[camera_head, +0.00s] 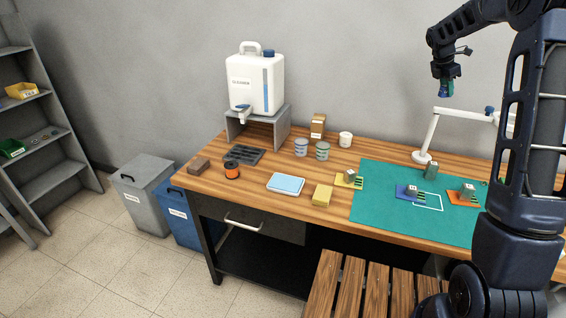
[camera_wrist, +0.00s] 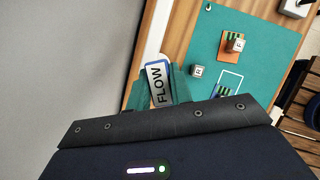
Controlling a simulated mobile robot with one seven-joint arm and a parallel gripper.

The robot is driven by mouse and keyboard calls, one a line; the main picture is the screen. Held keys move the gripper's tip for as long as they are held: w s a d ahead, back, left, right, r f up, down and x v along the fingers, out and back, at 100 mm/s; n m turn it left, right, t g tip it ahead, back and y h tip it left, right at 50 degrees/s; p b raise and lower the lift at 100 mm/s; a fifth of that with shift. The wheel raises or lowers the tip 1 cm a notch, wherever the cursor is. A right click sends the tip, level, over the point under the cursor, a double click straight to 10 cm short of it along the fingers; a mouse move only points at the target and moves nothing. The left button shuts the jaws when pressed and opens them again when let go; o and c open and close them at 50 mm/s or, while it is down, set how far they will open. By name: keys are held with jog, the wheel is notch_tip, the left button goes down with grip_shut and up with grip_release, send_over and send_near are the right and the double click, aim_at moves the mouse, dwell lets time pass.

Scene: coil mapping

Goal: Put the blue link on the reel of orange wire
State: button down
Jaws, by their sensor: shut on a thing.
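My gripper (camera_head: 446,88) is high above the right part of the bench, pointing down. In the head view the held piece is small and mostly hidden by the fingers. The reel of orange wire (camera_head: 232,171), with dark ends, stands at the bench's left end, far from my gripper. Nothing shows on top of it.
A dark slotted tray (camera_head: 244,155), brown block (camera_head: 199,166) and white-blue box (camera_head: 286,184) surround the reel. A jug (camera_head: 256,80) on a stand rises behind. A green mat (camera_head: 375,222) bears coloured cards and cubes.

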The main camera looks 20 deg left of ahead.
jog(key=a+n+t, duration=0.1)
jog(key=a+n, duration=0.3)
jog(key=a, duration=1.9)
jog(key=n+t+y, duration=0.2)
jog(key=n+y, duration=0.3)
jog(key=n, duration=0.3)
send_over(233, 162)
jog(key=s, duration=0.2)
notch_tip(233, 162, down, 21)
jog(key=shift+r, duration=0.1)
jog(key=shift+w+f, duration=0.1)
jog(key=shift+f, duration=2.45)
jog(key=shift+f, duration=0.15)
jog(key=c, duration=1.3)
grip_release()
jog(key=shift+o, duration=0.2)
